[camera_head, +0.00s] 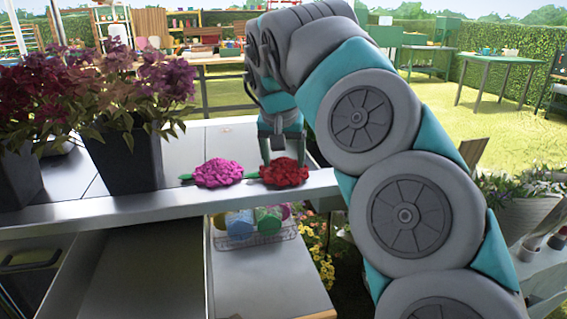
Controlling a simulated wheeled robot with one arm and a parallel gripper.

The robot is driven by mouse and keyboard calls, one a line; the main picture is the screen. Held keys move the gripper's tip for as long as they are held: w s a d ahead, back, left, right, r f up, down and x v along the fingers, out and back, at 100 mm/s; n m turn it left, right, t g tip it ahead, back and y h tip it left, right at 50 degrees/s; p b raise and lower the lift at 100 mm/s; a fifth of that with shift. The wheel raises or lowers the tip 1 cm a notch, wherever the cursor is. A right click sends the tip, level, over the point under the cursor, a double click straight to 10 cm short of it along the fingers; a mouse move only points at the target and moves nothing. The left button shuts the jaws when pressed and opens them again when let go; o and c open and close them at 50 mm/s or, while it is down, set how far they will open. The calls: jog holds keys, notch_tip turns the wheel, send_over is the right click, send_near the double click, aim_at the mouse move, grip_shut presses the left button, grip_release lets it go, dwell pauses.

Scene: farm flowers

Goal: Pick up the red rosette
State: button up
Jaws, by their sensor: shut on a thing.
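The red rosette (285,172) is a ruffled red flower head near the front edge of the grey counter (205,150). A short green piece shows at its left side. My gripper (283,155) points down from above with its fingers at the rosette and is shut on it. The fingertips are partly hidden by the petals. I cannot tell whether the rosette is lifted off the counter. A pink rosette (219,173) lies just to the left, with a green tip at its left end.
Dark pots with purple flowers (130,150) stand on the counter at the left. Below the counter, a wire basket (255,236) holds colourful items on a shelf. A white planter (525,215) is at the right. Tables stand on grass behind.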

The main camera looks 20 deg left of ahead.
aim_at(284, 157)
jog(key=shift+r, duration=1.55)
jog(key=s+d, duration=0.4)
jog(key=s, duration=0.3)
jog(key=s+d+r+b, duration=0.1)
jog(key=s+d, duration=0.3)
jog(key=s, duration=0.2)
jog(key=shift+s+d+r, duration=0.25)
jog(key=shift+s+r, duration=0.05)
jog(key=shift+s, duration=0.1)
